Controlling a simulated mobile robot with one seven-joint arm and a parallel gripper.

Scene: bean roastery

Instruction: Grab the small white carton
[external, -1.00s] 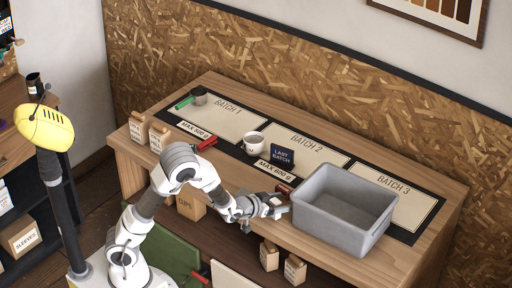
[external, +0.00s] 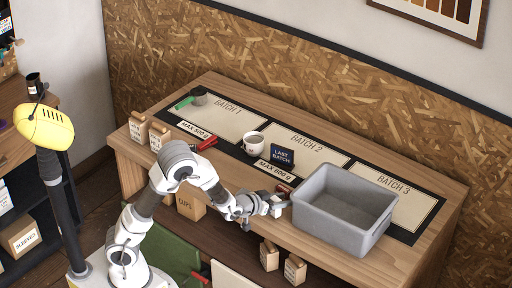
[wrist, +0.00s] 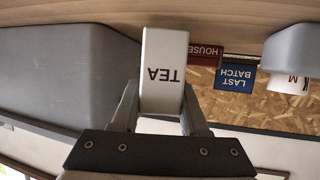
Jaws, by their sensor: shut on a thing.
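The small white carton (wrist: 164,72), marked TEA, is between the two fingers of my gripper (wrist: 160,118) in the wrist view, where its lettering appears upside down. My gripper is shut on it. In the external view the carton (external: 277,208) is a small pale shape at the end of my gripper (external: 268,206), near the table's front edge and just left of the grey bin. I cannot tell whether the carton touches the table.
A grey bin (external: 322,222) stands close on the right. Behind are a red item (external: 284,190), a dark blue LAST BATCH sign (external: 282,156) and a white mug (external: 254,143). Paper bags (external: 159,137) stand at the table's left end. The BATCH 2 panel (external: 310,150) is mostly clear.

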